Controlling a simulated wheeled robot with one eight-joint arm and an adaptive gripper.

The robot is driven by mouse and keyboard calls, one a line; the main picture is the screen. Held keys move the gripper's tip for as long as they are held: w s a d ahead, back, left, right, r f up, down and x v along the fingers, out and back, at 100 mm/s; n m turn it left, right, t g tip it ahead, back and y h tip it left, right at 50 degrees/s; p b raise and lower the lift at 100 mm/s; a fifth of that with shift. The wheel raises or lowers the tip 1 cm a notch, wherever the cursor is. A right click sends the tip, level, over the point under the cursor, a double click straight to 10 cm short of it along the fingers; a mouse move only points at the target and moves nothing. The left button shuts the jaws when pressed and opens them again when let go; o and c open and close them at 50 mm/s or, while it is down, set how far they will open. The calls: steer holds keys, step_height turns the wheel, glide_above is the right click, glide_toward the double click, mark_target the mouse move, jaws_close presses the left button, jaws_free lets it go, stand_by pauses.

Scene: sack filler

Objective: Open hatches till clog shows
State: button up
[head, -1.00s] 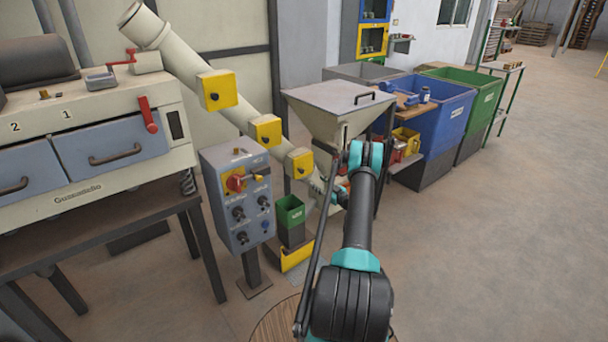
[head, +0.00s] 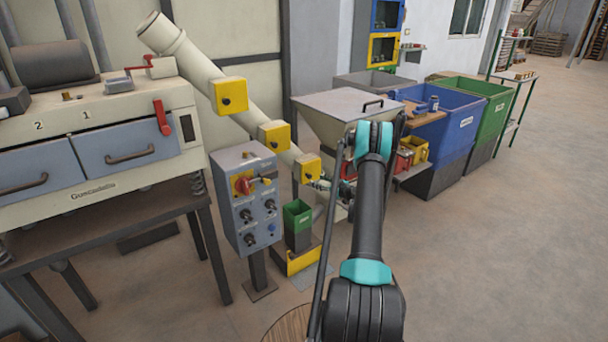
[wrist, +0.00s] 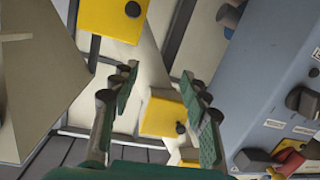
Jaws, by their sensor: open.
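A cream pipe (head: 196,62) slopes down to the right. It carries three yellow hatches with dark knobs: upper (head: 229,95), middle (head: 274,134) and lowest (head: 307,168). All three covers look shut, and no clog is visible. My gripper (head: 318,184) is beside the lowest hatch, partly hidden by my arm. In the wrist view, my gripper (wrist: 158,78) is open and empty, its green fingers apart. A large yellow hatch (wrist: 112,16) lies beyond the left fingertip, and a smaller one (wrist: 164,117) shows between the fingers. I see no contact with either.
A grey control box (head: 243,195) with knobs stands left of the pipe's lower end; it also shows in the wrist view (wrist: 275,75). A hopper (head: 340,115) is behind my arm. A small green bin (head: 297,215) stands below the pipe. Open floor is at right.

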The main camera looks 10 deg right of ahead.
steer(key=s+a+r+g, duration=0.3)
steer(key=s+a+r, duration=0.2)
steer(key=a+r, duration=0.4)
steer(key=shift+m, duration=0.4)
steer(key=shift+s+a+r, duration=0.15)
